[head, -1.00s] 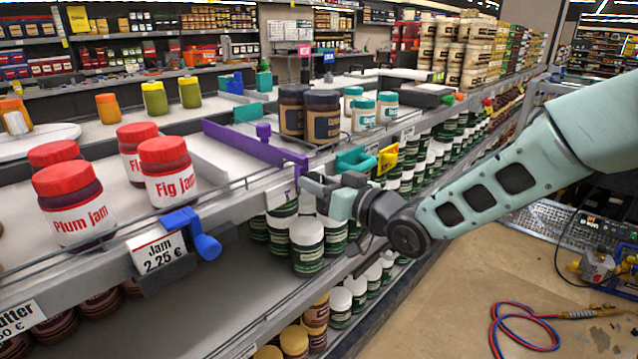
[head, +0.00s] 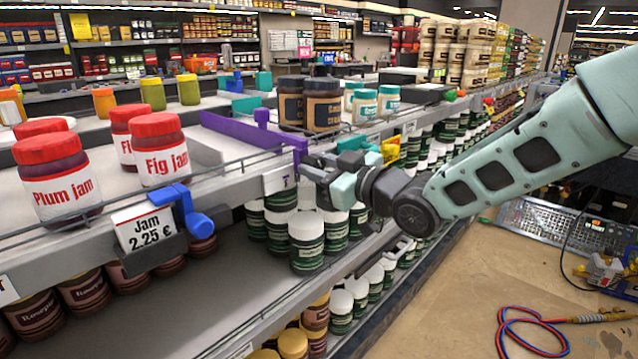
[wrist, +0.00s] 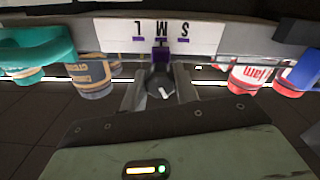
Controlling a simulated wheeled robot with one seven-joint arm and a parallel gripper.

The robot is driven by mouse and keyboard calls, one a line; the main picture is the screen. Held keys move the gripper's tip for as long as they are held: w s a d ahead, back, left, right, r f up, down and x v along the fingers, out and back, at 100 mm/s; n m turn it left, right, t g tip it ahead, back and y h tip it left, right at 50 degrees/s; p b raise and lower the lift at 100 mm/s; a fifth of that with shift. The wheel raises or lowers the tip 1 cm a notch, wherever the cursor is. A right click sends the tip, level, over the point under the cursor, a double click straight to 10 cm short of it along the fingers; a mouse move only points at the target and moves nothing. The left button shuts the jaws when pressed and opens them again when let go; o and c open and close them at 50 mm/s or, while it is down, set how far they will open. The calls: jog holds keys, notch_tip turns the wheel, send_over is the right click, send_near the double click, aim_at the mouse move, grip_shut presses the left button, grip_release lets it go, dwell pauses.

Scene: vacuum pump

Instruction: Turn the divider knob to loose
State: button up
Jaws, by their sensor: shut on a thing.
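The purple divider (head: 245,135) runs back across the shelf, with its front end at the shelf edge. My gripper (head: 314,172) is at that front end. In the wrist view, my gripper (wrist: 156,92) has a finger on each side of the dark divider knob (wrist: 160,80) and is shut on it. The knob has a white pointer line, which looks slanted. A white label (wrist: 205,32) with letters and small purple marks lies beside the knob in the wrist view. In the head view the fingers hide most of the knob.
A blue clamp (head: 197,212) and a jam price tag (head: 143,228) are on the shelf edge to the left. Jam jars (head: 160,150) stand left of the divider, dark jars (head: 322,104) right of it. A yellow part (head: 390,150) is close right of my gripper.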

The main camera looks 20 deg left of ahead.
jog(key=n+b, duration=0.4)
jog(key=b, duration=0.1)
jog(key=n+b, duration=0.2)
jog(key=shift+f+n, duration=0.25)
jog(key=shift+n, duration=0.05)
jog(key=n+b, duration=0.4)
jog(key=b, duration=0.1)
jog(key=shift+r+n, duration=0.25)
jog(key=shift+n, duration=0.05)
jog(key=o, duration=1)
jog(key=p+v, duration=0.1)
jog(key=v, duration=1.6)
jog(key=shift+s+d, duration=0.1)
jog(key=shift+d, duration=0.15)
